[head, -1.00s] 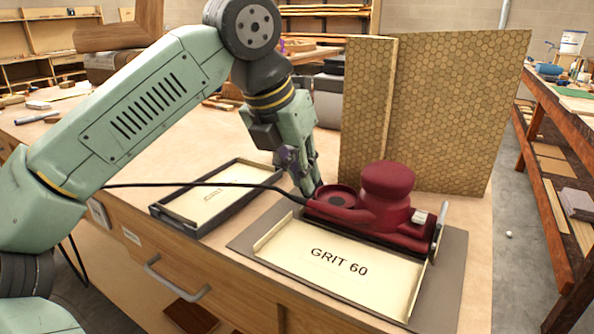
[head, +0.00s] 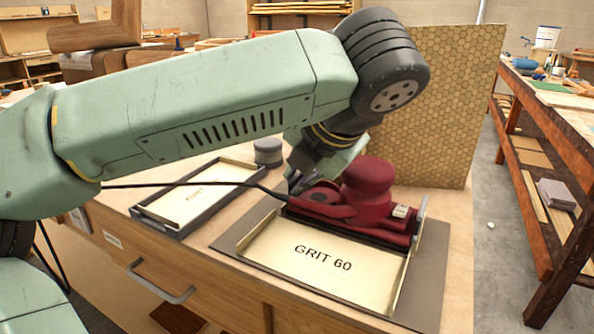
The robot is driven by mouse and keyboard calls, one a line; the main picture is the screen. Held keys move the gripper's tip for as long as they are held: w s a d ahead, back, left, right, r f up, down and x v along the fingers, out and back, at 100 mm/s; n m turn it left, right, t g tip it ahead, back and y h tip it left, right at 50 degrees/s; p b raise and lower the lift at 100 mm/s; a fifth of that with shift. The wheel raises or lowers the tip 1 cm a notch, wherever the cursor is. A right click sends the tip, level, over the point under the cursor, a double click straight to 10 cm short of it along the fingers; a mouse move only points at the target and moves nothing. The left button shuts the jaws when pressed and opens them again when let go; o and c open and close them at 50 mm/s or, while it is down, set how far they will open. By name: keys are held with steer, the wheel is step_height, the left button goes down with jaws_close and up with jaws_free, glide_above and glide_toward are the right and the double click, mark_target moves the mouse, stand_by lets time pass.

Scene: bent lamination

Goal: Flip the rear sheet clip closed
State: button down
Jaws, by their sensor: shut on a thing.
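A dark red sander (head: 367,188) lies at the back edge of the GRIT 60 tray (head: 322,258), with its cable running left. A pale metal clip lever (head: 421,212) stands up at the sander's right end. My gripper (head: 296,186) reaches down to the sander's left end from behind. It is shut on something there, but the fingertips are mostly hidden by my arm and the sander. I cannot make out a clip at that left end.
A grey-edged tray (head: 175,229) with a label lies to the left. A grey round object (head: 268,152) stands behind it. A honeycomb-patterned panel (head: 440,105) stands upright behind the sander. The bench's front right edge is clear.

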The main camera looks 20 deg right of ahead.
steer(key=shift+s+f, duration=0.15)
steer(key=shift+s, duration=0.05)
stand_by(0.3)
steer(key=c, duration=1.6)
jaws_free()
steer(key=shift+d, duration=0.1)
steer(key=shift+w, duration=0.1)
